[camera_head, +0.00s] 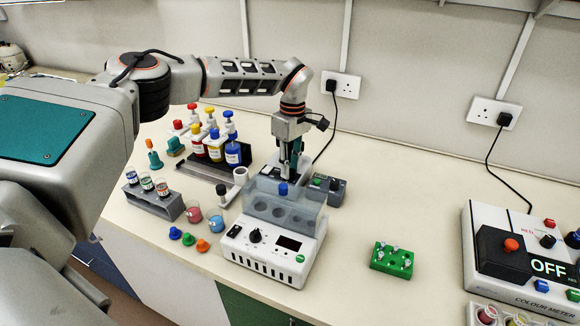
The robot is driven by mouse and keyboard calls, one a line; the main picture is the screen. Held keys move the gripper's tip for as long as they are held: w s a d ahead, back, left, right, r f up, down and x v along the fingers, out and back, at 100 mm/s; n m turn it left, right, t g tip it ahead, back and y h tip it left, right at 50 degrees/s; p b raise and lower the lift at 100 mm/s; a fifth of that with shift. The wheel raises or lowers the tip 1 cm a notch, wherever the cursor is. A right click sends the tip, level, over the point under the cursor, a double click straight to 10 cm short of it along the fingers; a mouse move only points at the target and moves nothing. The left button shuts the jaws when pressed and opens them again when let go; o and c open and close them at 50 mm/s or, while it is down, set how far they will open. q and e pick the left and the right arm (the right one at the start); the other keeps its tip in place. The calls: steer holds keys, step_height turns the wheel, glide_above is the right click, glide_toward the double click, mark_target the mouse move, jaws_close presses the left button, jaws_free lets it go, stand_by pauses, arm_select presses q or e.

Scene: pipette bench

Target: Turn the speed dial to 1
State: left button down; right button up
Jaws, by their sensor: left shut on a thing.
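A white bench device (270,255) stands in the middle of the counter. Its front panel has a black dial (256,236) with a pointer mark and a dark display (289,243). The scale around the dial is too small to read. My left gripper (291,174) points down behind the device's clear cover (310,210), well away from the black dial. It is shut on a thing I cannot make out. A blue cap (283,189) shows just below the fingertips; I cannot tell whether they touch it. My right gripper is not in view.
A small dark box (328,187) with a green button stands behind the device. Several bottles (214,147) and a tube rack (160,198) stand left. Loose caps lie in front-left. A green block (392,260) and a colour meter (525,260) are right. Bare counter lies between.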

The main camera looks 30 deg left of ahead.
mark_target(291, 170)
arm_select(q)
steer(key=c, duration=1.8)
jaws_free()
steer(key=r, duration=1.2)
steer(key=shift+w+d, duration=0.1)
steer(key=shift+w, duration=0.2)
